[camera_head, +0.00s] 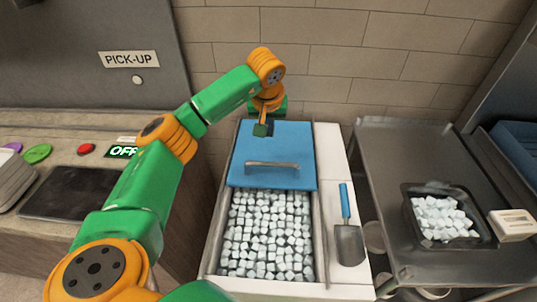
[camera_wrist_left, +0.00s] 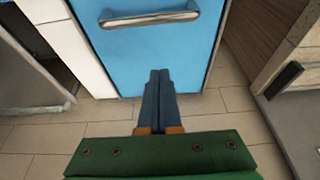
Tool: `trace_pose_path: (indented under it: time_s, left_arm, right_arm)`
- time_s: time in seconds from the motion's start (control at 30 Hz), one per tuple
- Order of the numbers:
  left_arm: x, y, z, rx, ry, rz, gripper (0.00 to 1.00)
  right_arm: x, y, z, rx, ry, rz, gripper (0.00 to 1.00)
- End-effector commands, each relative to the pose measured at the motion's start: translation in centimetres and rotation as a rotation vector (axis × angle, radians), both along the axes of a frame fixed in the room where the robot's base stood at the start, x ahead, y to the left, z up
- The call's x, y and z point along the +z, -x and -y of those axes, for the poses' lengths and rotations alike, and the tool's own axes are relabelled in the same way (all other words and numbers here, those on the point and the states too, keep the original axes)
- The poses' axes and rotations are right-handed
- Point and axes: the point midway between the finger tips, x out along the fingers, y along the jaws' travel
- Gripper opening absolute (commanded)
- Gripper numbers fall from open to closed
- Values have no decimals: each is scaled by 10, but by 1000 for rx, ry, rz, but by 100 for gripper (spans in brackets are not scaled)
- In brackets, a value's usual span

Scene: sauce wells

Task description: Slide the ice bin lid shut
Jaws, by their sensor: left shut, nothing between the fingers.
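The blue ice bin lid (camera_head: 272,150) covers the back part of the bin, and its metal handle (camera_head: 272,167) lies across it near its front edge. The front of the ice bin (camera_head: 222,215) is uncovered and shows many white ice cubes (camera_head: 268,235). My left gripper (camera_head: 270,128) is over the rear end of the lid, behind the handle. In the left wrist view the shut, empty fingers (camera_wrist_left: 160,73) overlap the rear edge of the blue lid (camera_wrist_left: 150,55); I cannot tell if they touch it. My right gripper is not in view.
A scoop with a blue handle (camera_head: 346,202) lies on the white ledge right of the bin. Further right, a black tub of ice (camera_head: 412,220) stands on a metal surface. A tiled wall (camera_head: 330,45) rises behind. A counter with buttons (camera_head: 87,148) is at left.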

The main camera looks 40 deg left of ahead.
Motion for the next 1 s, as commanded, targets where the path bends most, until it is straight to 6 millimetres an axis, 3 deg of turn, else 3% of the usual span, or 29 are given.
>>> trace_pose_path:
  time_s: [0.3,0.4,0.6,1.0]
  left_arm:
    - [-64,-19,-12,2,1,-4,0]
    - [-62,-5,-4,-5,-2,-4,0]
    - [-69,12,7,-2,-1,-1,0]
    - [-71,14,8,0,-1,1,0]
  right_arm:
    - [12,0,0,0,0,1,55]
    - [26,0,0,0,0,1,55]
    - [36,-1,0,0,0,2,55]
    - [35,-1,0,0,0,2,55]
